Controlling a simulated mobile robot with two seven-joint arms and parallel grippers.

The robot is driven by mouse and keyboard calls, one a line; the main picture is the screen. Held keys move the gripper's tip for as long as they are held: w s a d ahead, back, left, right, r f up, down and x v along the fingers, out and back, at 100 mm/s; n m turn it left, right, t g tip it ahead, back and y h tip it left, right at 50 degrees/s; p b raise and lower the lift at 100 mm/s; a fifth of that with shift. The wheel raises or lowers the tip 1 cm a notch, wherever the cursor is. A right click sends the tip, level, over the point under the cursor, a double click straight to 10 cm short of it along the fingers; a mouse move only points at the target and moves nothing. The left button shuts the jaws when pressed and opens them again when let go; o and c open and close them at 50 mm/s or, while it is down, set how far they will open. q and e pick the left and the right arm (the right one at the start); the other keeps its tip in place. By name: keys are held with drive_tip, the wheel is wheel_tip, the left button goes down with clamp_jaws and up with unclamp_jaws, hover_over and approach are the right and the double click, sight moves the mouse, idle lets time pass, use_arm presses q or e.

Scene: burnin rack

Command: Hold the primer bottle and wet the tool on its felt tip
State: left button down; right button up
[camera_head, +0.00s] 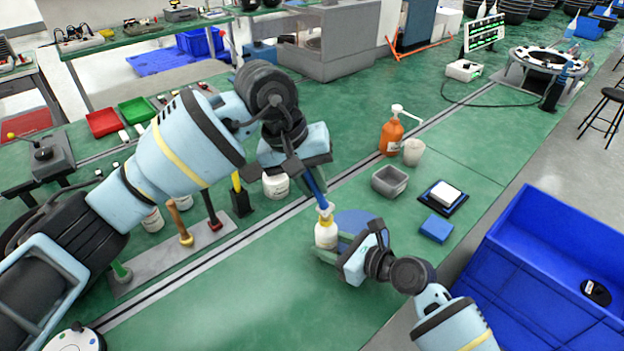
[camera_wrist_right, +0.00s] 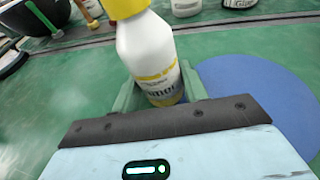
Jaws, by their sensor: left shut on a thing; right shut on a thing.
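The primer bottle (camera_head: 326,236) is white with a yellow band and stands upright at the middle of the green bench. My right gripper (camera_head: 335,246) is shut on its lower body; the right wrist view shows the bottle (camera_wrist_right: 148,50) between the green fingers (camera_wrist_right: 160,98). My left gripper (camera_head: 303,170), above and left of the bottle, is shut on a blue tool (camera_head: 315,187) that slants down to the bottle's top. The tool's lower end meets the bottle's top in the head view; whether it touches the felt tip cannot be told.
A blue round mat (camera_head: 356,221) lies by the bottle. An orange pump bottle (camera_head: 391,137), a cup (camera_head: 414,151), a grey tray (camera_head: 389,181) and a blue block (camera_head: 437,228) stand to the right. A hammer (camera_head: 180,225) stands at left. The front bench is clear.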

use_arm(q)
drive_tip(key=shift+f, duration=0.55)
use_arm(e)
drive_tip(key=shift+f, duration=0.1)
idle(0.8)
drive_tip(key=shift+s, duration=0.1)
use_arm(q)
drive_tip(key=shift+r, duration=3.55)
use_arm(e)
drive_tip(key=o, duration=0.8)
drive_tip(key=shift+o, duration=0.2)
drive_tip(key=v, duration=1.2)
